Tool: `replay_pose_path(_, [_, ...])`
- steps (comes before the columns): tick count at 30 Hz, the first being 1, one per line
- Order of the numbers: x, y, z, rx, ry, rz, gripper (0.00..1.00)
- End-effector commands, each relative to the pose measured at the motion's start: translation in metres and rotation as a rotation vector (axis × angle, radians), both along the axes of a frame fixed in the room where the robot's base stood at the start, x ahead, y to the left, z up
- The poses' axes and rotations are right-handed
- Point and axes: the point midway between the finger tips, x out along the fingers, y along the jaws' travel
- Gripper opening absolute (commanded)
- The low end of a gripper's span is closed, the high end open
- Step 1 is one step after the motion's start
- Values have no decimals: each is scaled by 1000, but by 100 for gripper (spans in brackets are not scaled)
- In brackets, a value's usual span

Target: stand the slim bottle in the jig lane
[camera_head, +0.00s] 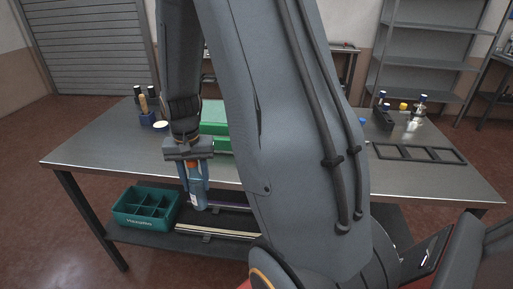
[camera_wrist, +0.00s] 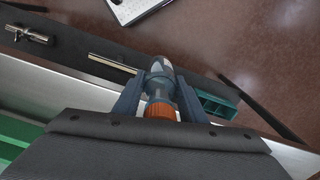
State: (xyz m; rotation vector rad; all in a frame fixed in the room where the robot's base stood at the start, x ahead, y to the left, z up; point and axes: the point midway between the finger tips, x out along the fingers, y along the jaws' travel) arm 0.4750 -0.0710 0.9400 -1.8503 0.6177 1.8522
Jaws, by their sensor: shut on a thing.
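My gripper (camera_head: 196,172) is shut on a slim blue-grey bottle (camera_head: 194,199) with a pale label. The bottle hangs down in front of the table's front edge, apart from any surface as far as I can tell. In the wrist view the bottle (camera_wrist: 159,80) sits between the two blue fingers, with its orange cap (camera_wrist: 160,110) towards the palm. A flat dark frame with several openings (camera_head: 415,152) lies on the right of the table; I cannot tell whether it is the jig. My arm hides the middle of the table.
The metal table (camera_head: 95,150) has green boxes (camera_head: 214,116) behind my gripper and small bottles (camera_head: 147,100) at back left. A teal divided crate (camera_head: 146,206) stands on the lower shelf. A dark holder (camera_head: 382,118) and small items stand at back right.

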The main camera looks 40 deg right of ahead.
Motion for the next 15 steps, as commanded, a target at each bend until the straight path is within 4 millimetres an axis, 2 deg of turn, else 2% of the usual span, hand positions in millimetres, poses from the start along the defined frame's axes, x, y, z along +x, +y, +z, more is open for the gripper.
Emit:
replay_pose_path(1, [-6,-17,15,-1,-7,-126,12])
replay_pose_path(7, [-35,-79,71,0,-7,-698,12])
replay_pose_path(12, [-52,-114,102,0,-4,-1043,12])
replay_pose_path(15, [-59,-129,116,1,-3,-1186,12])
